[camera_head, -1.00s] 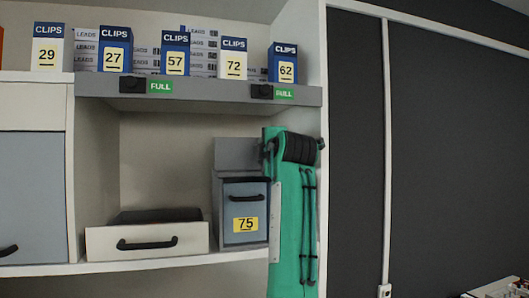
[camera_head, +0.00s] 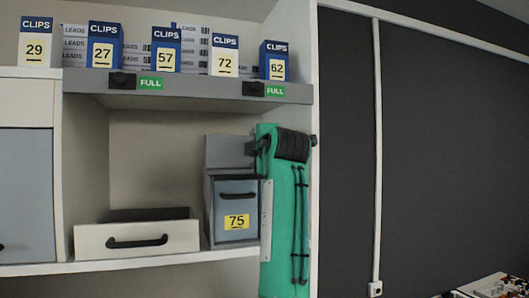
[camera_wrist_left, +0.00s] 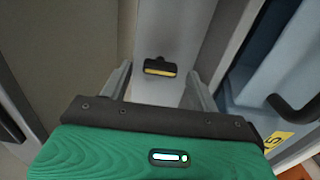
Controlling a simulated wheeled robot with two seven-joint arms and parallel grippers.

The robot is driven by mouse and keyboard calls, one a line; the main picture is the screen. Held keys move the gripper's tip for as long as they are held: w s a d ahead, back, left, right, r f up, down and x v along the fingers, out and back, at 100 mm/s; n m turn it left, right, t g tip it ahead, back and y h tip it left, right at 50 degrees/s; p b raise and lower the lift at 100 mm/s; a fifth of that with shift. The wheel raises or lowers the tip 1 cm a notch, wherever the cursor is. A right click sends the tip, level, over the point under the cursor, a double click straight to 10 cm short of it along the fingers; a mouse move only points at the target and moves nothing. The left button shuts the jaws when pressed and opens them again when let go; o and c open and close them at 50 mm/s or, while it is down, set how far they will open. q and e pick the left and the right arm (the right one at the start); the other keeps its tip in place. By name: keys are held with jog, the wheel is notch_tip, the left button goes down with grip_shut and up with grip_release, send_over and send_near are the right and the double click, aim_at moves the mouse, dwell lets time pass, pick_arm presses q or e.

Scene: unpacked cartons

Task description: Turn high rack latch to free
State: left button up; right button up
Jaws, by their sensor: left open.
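Two black latches, one at the left (camera_head: 122,81) and one at the right (camera_head: 253,89), sit on the grey front edge of the upper shelf (camera_head: 190,97), each beside a green label that seems to read FULL. In the left wrist view, my left gripper (camera_wrist_left: 160,82) is open and empty, its grey fingers apart. Ahead of it, a small black fitting (camera_wrist_left: 160,67) with a yellow strip shows on a pale grey surface. I cannot tell whether it is one of the head view's latches.
Numbered CLIPS boxes (camera_head: 165,49) stand above the latches. A blue-grey bin (camera_wrist_left: 288,82) is close at right in the wrist view.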

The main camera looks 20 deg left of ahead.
pick_arm(q)
jog(key=b+v, duration=0.6)
jog(key=v, duration=0.7)
jog(key=shift+f, duration=0.1)
